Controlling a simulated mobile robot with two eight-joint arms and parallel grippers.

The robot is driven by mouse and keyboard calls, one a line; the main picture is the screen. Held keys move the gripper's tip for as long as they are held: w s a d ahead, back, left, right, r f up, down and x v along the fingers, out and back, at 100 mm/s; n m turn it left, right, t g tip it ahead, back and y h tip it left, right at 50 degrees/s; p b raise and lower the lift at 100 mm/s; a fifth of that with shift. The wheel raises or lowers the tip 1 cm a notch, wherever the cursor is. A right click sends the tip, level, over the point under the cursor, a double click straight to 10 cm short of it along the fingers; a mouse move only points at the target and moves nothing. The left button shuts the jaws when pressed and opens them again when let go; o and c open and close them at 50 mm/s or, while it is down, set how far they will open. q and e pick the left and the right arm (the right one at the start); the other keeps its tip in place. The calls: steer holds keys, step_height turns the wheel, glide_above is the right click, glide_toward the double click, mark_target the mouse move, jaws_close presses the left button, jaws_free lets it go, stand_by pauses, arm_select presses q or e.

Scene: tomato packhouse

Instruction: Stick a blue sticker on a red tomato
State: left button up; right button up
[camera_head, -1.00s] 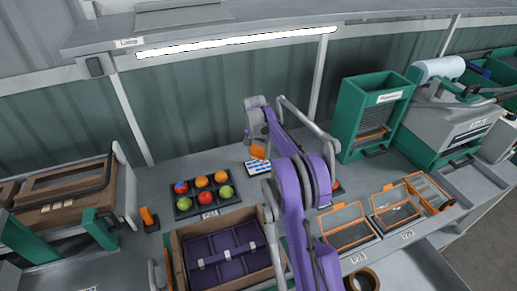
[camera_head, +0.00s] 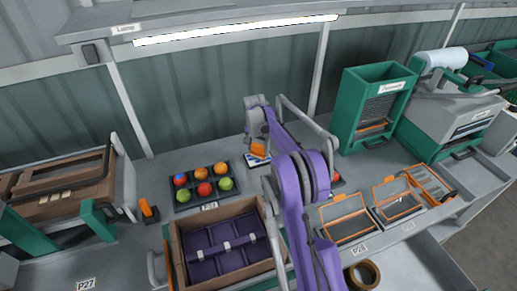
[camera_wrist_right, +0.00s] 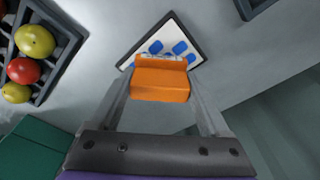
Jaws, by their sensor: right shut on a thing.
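My right gripper (camera_wrist_right: 160,90) is shut on an orange block (camera_wrist_right: 160,80), held over a white card with blue stickers (camera_wrist_right: 163,38). In the head view the block (camera_head: 258,148) hides part of the card (camera_head: 255,162); I cannot tell whether they touch. A dark tray (camera_head: 209,206) left of the gripper holds red, orange and green tomatoes. A red tomato (camera_head: 204,189) sits in its front row. Another red tomato (camera_head: 180,182) at the back left shows a blue patch. Some tomatoes (camera_wrist_right: 24,70) show in the wrist view. My left gripper is out of view.
An open brown box (camera_head: 177,247) with a purple insert stands in front of the tray. An orange-and-black tool (camera_head: 148,211) stands to the left. Orange-framed bins (camera_head: 343,219) and a green dispenser (camera_head: 350,105) are on the right. A lamp shelf hangs above.

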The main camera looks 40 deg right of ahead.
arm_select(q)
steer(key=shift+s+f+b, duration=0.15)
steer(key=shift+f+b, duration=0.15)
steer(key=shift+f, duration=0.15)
arm_select(e)
steer(key=shift+f, duration=0.6)
stand_by(1.0)
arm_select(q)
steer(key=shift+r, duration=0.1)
arm_select(e)
steer(key=shift+r, duration=0.15)
steer(key=shift+r+p, duration=1.35)
steer(key=shift+r, duration=2.1)
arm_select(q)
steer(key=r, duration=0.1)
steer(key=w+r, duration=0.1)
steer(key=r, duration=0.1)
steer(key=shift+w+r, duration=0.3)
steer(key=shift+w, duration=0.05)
arm_select(e)
steer(key=shift+a, duration=0.1)
